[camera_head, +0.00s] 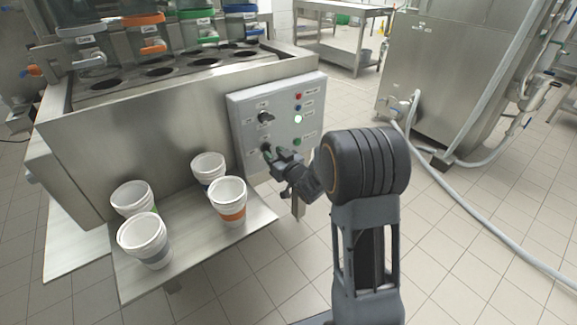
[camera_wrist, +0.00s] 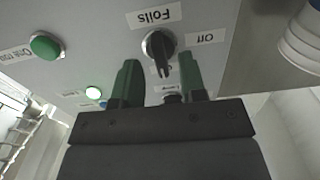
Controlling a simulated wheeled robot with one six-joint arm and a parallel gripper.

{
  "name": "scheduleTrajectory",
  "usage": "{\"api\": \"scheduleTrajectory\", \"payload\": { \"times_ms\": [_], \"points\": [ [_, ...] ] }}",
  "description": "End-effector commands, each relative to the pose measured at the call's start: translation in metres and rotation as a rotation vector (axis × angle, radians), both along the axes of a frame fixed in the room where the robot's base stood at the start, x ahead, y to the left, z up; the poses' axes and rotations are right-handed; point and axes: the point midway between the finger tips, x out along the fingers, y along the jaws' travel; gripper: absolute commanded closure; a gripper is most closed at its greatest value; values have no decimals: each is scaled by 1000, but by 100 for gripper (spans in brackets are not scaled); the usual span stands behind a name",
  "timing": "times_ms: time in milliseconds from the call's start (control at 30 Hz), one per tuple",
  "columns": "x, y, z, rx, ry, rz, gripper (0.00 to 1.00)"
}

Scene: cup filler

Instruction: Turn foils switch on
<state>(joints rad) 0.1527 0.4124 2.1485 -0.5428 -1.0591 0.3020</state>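The foils switch is a dark rotary knob (camera_wrist: 158,45) on the grey control panel, under a "Foils" label (camera_wrist: 153,16) that reads upside down in the wrist view. An "Off" label (camera_wrist: 206,38) is beside it on the right there. The knob's handle runs nearly straight up and down in that view. My gripper (camera_wrist: 159,60) is open, with one green finger on each side of the knob; I cannot tell whether they touch it. In the head view my gripper (camera_head: 280,160) is at the lower left of the control panel (camera_head: 280,100) and partly hides the switch.
Another dark knob (camera_head: 265,117) is above on the panel. A lit white light (camera_head: 298,119) and a green button (camera_head: 297,142) are to the right. Several cups, one with an orange band (camera_head: 230,205), stand on the metal shelf (camera_head: 190,262) left of my arm. The floor at right has a hose (camera_head: 470,225).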

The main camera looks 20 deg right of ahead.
Motion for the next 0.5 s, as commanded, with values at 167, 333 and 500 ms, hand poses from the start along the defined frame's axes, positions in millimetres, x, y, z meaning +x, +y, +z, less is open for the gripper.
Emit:
{"api": "scheduleTrajectory", "payload": {
  "times_ms": [167, 333, 500],
  "points": [
    [-36, -13, 2, 2, 2, -4, 62],
    [-68, -24, 2, 1, 0, -5, 62],
    [-92, -31, 1, 1, 0, -3, 62]
  ]
}}
